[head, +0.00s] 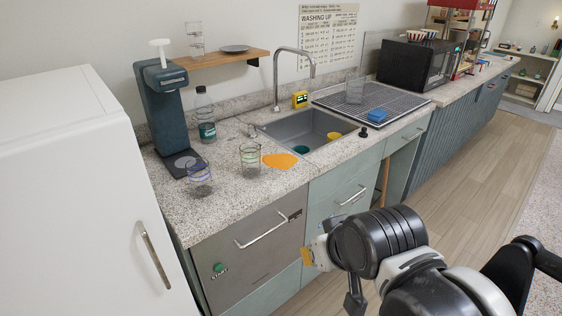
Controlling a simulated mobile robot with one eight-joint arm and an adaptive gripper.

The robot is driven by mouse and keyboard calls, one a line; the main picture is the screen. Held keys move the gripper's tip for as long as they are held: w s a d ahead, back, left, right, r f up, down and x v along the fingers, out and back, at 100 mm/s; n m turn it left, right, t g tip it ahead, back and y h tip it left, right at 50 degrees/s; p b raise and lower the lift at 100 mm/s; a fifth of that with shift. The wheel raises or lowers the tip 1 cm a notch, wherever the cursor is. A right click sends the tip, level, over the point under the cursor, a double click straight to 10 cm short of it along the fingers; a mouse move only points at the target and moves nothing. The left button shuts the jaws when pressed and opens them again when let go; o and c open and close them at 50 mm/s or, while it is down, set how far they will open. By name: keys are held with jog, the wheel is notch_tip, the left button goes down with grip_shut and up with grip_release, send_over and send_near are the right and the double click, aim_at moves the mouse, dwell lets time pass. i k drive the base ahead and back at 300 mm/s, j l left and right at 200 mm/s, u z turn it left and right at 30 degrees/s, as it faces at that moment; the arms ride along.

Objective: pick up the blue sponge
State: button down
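The blue sponge (376,115) appears as a small blue block on the dark ribbed drying mat (343,103), to the right of the sink, near the mat's front edge. My gripper (325,252) is low in front of the counter drawers, well short of the sponge and apart from it. It is partly hidden by my own arm, and its fingers do not show clearly enough to tell if they are open or shut. Nothing is seen touching the sponge.
The sink (310,128) with a tall faucet (293,65) lies left of the mat. A black microwave (417,65) is further right. Wooden floor (470,165) is open at right.

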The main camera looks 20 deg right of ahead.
aim_at(377, 115)
jog(key=i+l, duration=0.75)
jog(key=l, duration=0.3)
jog(key=i+l, duration=0.4)
jog(key=i+l+u, duration=0.1)
jog(key=i+l, duration=0.3)
jog(key=l, duration=0.25)
jog(key=i+l, duration=0.35)
jog(key=l, duration=0.2)
